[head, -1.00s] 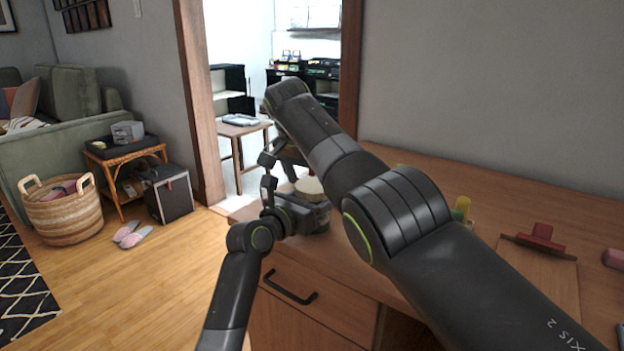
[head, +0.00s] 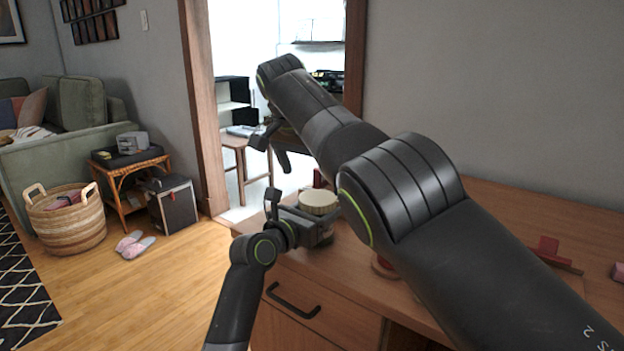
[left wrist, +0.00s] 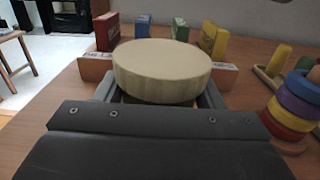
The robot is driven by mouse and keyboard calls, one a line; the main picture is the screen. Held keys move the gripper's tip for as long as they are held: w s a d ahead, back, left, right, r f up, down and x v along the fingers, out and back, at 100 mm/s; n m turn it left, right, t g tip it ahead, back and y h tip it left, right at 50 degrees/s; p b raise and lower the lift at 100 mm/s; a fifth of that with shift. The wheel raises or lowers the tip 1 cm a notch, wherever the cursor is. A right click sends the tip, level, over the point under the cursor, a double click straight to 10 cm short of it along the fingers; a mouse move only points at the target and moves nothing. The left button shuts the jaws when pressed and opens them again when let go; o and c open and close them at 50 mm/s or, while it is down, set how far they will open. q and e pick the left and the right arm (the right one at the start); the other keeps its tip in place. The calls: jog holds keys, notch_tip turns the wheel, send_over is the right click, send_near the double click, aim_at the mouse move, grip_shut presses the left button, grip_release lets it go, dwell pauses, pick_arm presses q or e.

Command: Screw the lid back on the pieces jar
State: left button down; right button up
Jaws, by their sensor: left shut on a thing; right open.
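The pieces jar (head: 327,241) stands near the left end of the wooden desk, mostly hidden by my left gripper and right arm. Its round, pale cream lid (head: 319,201) sits level on top; it fills the middle of the left wrist view (left wrist: 162,70). I cannot tell whether the threads are engaged. My left gripper (head: 318,228) is shut around the jar's body below the lid. My right gripper (head: 274,146) is open and empty, above and to the left of the lid, apart from it.
In the left wrist view, a stacking-ring toy (left wrist: 295,105) stands right of the jar and several coloured blocks (left wrist: 205,38) stand behind it. A red object (head: 545,250) lies farther right on the desk (head: 500,200). My right arm crosses above the desk.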

jog(key=shift+s+r, duration=0.15)
jog(key=shift+r, duration=0.2)
pick_arm(q)
jog(key=shift+c, duration=1.3)
grip_release()
jog(key=p+v, duration=0.4)
jog(key=v, duration=1.3)
jog(key=shift+s+p, duration=0.15)
jog(key=shift+p, duration=0.25)
pick_arm(e)
jog(key=shift+r, duration=2.4)
pick_arm(q)
jog(key=shift+a, duration=0.1)
